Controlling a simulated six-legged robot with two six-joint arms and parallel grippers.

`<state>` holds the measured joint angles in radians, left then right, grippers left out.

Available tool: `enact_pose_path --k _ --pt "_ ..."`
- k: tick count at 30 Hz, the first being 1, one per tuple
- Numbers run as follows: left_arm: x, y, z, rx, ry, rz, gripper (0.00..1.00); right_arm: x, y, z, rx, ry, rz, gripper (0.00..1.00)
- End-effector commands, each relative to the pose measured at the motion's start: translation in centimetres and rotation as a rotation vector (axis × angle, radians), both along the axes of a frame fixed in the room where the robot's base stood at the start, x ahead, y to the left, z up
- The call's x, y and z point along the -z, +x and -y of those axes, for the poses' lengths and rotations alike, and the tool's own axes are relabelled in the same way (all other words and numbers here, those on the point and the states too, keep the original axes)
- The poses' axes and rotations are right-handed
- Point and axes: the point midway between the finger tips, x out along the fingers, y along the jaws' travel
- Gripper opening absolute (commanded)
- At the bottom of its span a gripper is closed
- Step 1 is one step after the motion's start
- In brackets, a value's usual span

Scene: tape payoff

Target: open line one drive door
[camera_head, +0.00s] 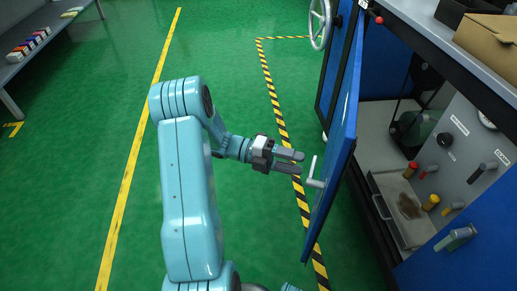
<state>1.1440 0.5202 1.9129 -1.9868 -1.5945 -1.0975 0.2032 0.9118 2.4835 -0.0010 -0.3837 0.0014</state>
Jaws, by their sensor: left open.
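A blue cabinet door (341,140) stands swung outward from its cabinet, seen almost edge-on right of centre. A pale lever handle (315,174) sticks out from its outer face. My left gripper (290,162) is open, with its two fingers pointing right towards the handle. The fingertips are close to the handle with a small gap, and nothing is between them. The cabinet interior behind the door is exposed. My right gripper is not in view.
Inside the cabinet are a metal drawer (399,211), a grey panel with red and yellow knobs, and a dark wheel. Another blue panel with a handle (455,238) is at lower right. A handwheel (320,23) is at the top.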

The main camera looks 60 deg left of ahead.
Motion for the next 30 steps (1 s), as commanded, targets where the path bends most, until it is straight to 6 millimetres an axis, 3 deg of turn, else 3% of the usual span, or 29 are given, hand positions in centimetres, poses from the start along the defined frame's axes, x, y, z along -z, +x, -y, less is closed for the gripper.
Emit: enact_pose_path --k 6,12,25,29,30 --pt "-0.3 -4.2 -4.3 -0.006 0.000 -0.002 0.43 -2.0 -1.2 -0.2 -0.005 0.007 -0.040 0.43" --pt "-0.2 -6.6 -6.8 -0.003 -0.001 0.001 0.43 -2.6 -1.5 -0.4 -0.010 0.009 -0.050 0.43" --pt "0.0 -7.5 -7.8 -0.001 -0.001 0.001 0.43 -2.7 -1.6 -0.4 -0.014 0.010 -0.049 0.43" --pt "-0.1 -7.5 -7.7 -0.001 -0.001 0.001 0.00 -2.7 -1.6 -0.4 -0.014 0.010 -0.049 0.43" --pt "-0.1 -7.5 -7.7 -0.001 -0.001 0.001 0.00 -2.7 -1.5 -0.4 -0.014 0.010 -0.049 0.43"
